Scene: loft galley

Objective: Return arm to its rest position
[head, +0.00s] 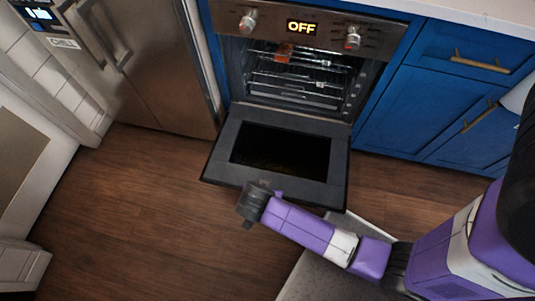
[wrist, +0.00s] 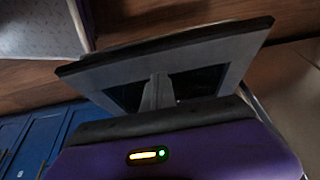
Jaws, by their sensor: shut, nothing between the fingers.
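My arm reaches in from the lower right of the head view. My gripper (head: 250,208) is at its end, over the floor by the front edge of the lowered oven door (head: 222,155); I cannot tell the exact gap between them. In the wrist view my gripper (wrist: 158,92) shows its fingers together and empty, with the oven door (wrist: 235,50) behind them.
The oven (head: 300,80) stands open, its display (head: 302,27) reading OFF, with racks inside. Blue cabinets (head: 405,110) are at right and a steel fridge (head: 165,75) at left. Wooden floor (head: 130,215) is clear at left. A grey surface (head: 320,280) lies below my arm.

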